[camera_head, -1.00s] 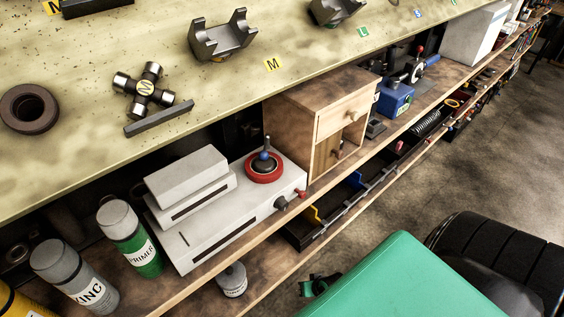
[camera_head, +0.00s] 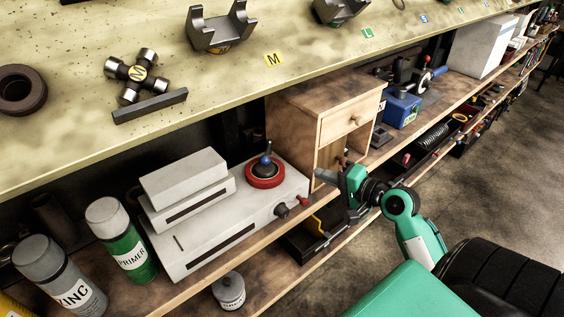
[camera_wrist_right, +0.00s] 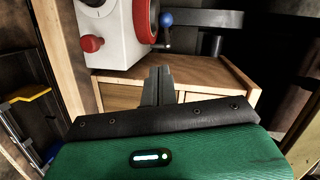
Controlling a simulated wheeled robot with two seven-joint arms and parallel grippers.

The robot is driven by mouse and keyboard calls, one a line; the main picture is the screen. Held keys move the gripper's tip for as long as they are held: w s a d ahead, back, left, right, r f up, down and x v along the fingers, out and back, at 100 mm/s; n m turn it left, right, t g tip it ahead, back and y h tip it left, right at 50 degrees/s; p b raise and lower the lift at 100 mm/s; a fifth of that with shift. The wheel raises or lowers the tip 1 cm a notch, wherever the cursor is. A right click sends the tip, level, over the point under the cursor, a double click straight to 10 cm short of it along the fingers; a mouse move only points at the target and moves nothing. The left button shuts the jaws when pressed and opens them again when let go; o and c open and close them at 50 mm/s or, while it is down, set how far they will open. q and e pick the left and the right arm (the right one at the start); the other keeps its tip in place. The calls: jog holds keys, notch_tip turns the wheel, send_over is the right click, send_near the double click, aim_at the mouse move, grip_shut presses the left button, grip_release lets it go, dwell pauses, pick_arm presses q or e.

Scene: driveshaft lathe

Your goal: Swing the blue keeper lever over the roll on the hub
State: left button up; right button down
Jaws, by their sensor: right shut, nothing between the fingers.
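The red roll (camera_head: 265,178) sits around a dark hub on top of the white machine in the head view. A blue ball knob (camera_head: 266,159), apparently on the keeper lever, stands over the hub's middle. The right wrist view shows the red roll (camera_wrist_right: 146,18) at the top, with the blue knob (camera_wrist_right: 166,18) beside it. My right gripper (camera_head: 320,174) is to the right of the machine, in front of the wooden cabinet and apart from the lever. Its fingers (camera_wrist_right: 157,86) are closed together and empty. My left gripper is not in view.
The white machine (camera_head: 215,235) has dark and red knobs on its right end. The wooden cabinet (camera_head: 318,105) stands close by with an open lower compartment. The worktable (camera_head: 60,150) overhangs the shelf. Primer (camera_head: 121,240) and zinc (camera_head: 60,275) cans stand left of the machine.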

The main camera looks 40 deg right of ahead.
aim_at(281, 169)
jog(key=shift+m+t, duration=0.3)
jog(key=p+x, duration=0.1)
jog(key=x, duration=0.2)
jog(key=r+p+x, duration=0.1)
jog(key=x, duration=0.2)
jog(key=p+x, duration=0.1)
jog(key=x, duration=0.3)
jog(key=shift+w+d+r, duration=0.2)
jog(key=shift+w+d, duration=0.05)
jog(key=shift+d, duration=0.1)
jog(key=shift+w+a+f+p, duration=0.25)
jog(key=shift+a+p, duration=0.1)
jog(key=shift+a, duration=0.1)
jog(key=shift+w+a+f+p, duration=0.1)
jog(key=shift+w+a+p, duration=0.2)
jog(key=shift+a, duration=0.2)
jog(key=shift+w+a+f, duration=0.1)
jog(key=shift+w+a, duration=0.1)
jog(key=shift+a, duration=0.35)
jog(key=shift+f, duration=0.15)
